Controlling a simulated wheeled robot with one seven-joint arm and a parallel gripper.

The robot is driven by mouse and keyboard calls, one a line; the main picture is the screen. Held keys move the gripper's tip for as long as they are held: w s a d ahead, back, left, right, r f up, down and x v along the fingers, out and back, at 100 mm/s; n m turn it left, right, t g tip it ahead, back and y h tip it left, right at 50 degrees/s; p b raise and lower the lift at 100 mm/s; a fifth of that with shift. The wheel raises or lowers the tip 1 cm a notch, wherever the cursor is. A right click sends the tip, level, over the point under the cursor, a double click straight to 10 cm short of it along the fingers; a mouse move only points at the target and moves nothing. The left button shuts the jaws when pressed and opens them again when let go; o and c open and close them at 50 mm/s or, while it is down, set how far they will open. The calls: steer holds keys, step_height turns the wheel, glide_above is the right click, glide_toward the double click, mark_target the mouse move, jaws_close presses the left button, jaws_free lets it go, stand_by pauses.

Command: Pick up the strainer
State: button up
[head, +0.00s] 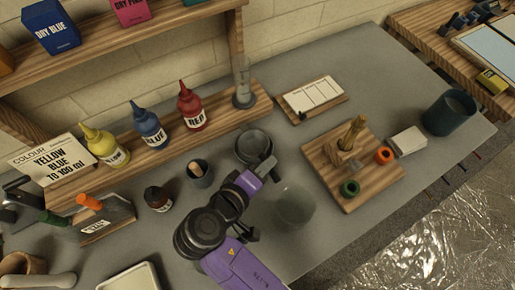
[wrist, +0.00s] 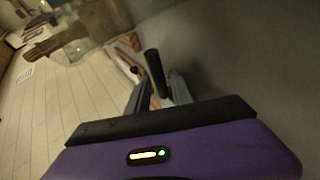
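A dark round strainer-like bowl (head: 253,146) sits on the grey table, left of the wooden board. I cannot make out whether it has mesh. In the wrist view a dark cylindrical handle (wrist: 155,70) stands up between the fingers of my gripper (wrist: 156,88). I cannot tell whether the fingers touch it, or whether it belongs to the strainer. My arm and hand hide part of the table around it.
A clear glass bowl (head: 294,205) stands close right of my arm. A wooden board (head: 340,185) with rings and brushes lies further right. A small dark cup (head: 200,174) and brown jar (head: 158,199) stand left. Bottles line a wooden riser (head: 145,150) behind.

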jaws_close()
stand_by(0.3)
